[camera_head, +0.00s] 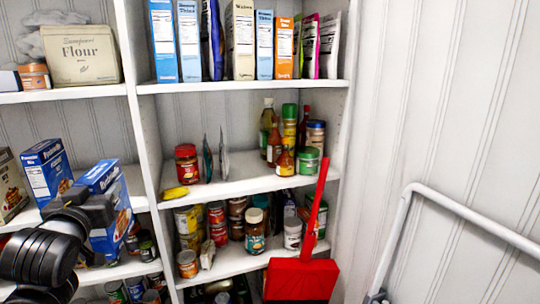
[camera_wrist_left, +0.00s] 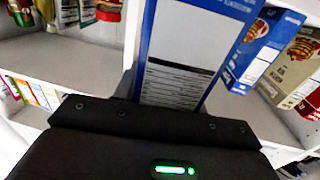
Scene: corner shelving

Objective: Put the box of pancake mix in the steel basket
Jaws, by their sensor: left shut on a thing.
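A blue pancake mix box (camera_head: 112,182) stands out from the left shelf in the head view, tilted. My left gripper (camera_head: 92,211) is shut on this box, with the dark wrist in front of its lower left part. In the left wrist view the held box (camera_wrist_left: 190,55) rises from behind the black gripper body and shows its white nutrition panel. A second, similar blue box (camera_head: 46,172) stands on the shelf behind, to the left. I cannot make out the steel basket in either view. My right gripper is not in view.
A brown box (camera_head: 10,188) stands at the far left of the same shelf. Cans (camera_head: 115,291) fill the shelf below. A white upright divider (camera_head: 140,110) is close to the right of the held box. A red dustpan (camera_head: 302,278) and a pale rail (camera_head: 460,206) are at the right.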

